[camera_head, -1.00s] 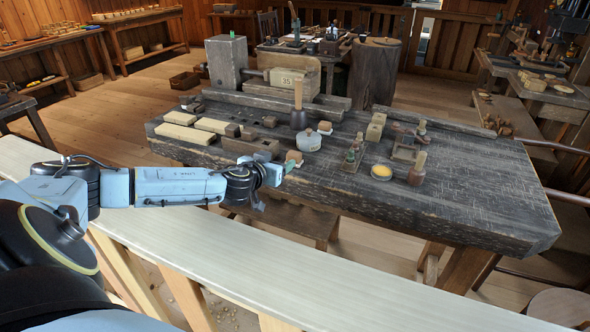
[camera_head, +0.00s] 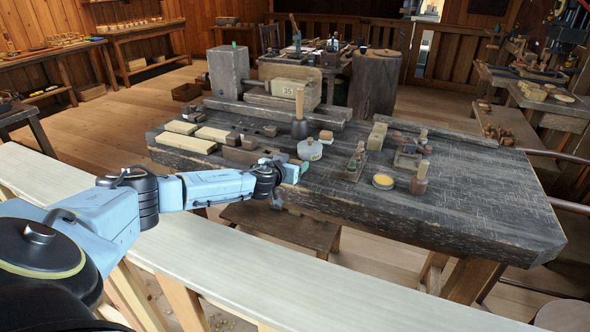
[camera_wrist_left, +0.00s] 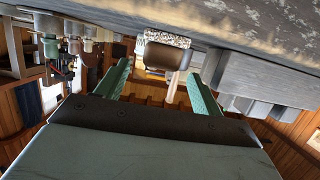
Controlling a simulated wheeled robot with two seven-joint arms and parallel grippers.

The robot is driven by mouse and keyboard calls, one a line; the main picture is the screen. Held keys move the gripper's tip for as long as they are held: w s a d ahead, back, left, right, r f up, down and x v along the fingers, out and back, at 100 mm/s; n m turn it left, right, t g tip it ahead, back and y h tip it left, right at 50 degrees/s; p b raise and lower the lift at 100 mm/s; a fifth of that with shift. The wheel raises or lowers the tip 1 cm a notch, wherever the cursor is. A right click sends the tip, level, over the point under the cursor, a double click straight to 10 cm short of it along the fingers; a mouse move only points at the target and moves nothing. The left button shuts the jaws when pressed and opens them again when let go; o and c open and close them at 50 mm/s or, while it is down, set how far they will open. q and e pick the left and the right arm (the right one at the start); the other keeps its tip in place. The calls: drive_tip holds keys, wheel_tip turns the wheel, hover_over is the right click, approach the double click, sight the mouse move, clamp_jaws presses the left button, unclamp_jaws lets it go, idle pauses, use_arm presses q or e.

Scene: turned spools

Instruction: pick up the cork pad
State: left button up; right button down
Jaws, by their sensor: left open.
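In the head view my left gripper (camera_head: 296,172) is at the near edge of the dark workbench (camera_head: 470,200). My right gripper is not in view.
Pale boards (camera_head: 195,142) lie left. The bench's right part is clear.

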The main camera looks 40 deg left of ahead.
sight(295, 161)
use_arm(q)
drive_tip(key=shift+b+x, duration=0.45)
drive_tip(key=shift+x, duration=1.25)
drive_tip(key=shift+f, duration=0.1)
drive_tip(key=shift+c, duration=0.5)
drive_tip(key=c, duration=1)
